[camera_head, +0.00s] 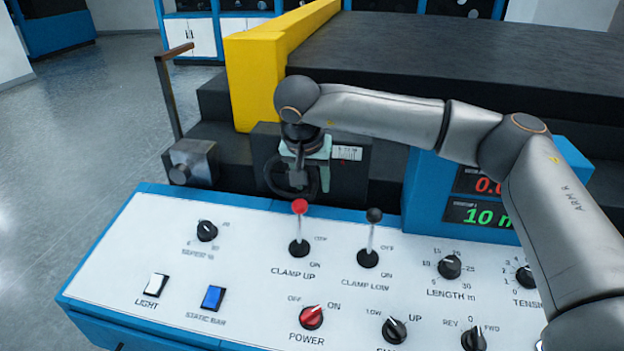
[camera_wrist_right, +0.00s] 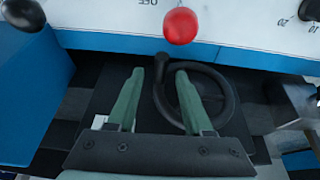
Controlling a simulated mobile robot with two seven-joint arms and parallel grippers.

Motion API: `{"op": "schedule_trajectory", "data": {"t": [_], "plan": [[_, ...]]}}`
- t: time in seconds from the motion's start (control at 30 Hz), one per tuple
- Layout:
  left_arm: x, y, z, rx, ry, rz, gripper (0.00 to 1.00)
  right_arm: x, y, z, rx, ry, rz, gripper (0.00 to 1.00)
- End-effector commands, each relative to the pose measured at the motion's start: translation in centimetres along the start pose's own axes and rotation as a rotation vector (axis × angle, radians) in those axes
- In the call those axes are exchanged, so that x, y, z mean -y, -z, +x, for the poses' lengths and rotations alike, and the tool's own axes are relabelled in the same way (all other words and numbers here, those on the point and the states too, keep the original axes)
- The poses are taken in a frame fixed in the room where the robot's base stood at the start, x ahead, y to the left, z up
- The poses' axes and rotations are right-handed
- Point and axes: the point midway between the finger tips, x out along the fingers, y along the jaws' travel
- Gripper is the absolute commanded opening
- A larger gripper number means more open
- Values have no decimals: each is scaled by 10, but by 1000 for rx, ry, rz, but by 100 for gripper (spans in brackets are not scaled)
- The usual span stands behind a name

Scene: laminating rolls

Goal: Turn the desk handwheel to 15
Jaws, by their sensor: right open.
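The desk handwheel (camera_head: 269,178) is a dark ring on a dark box behind the white control panel. In the head view it is largely hidden by my right gripper (camera_head: 298,180). In the right wrist view, the handwheel (camera_wrist_right: 234,100) shows clearer, with its dark upright handle (camera_wrist_right: 161,68) at the rim. My right gripper (camera_wrist_right: 159,73) is open, its two green fingers pointing toward the handle, one on either side of it in the picture. Whether they touch the handle cannot be told. No scale for the wheel can be read. My left gripper is not in view.
The white panel (camera_head: 150,240) carries the red-knobbed clamp-up lever (camera_head: 299,208), close to my right gripper, and the black-knobbed clamp-low lever (camera_head: 374,215). A blue display box (camera_head: 425,185) stands right. A crank with a wooden grip (camera_head: 175,52) rises left.

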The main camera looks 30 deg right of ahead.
Motion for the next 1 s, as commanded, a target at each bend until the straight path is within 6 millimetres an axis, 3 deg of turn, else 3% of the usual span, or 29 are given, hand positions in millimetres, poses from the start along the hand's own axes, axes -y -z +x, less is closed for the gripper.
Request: {"op": "schedule_trajectory", "data": {"t": [0.3, 0.77, 1.0], "plan": [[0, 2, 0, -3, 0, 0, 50, 0, 0, 3, 0, 0, 0, 51], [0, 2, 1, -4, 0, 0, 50, 0, 0, 3, 0, 0, 0, 0], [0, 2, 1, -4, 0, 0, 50, 0, 0, 3, 0, 0, 0, 0]]}}
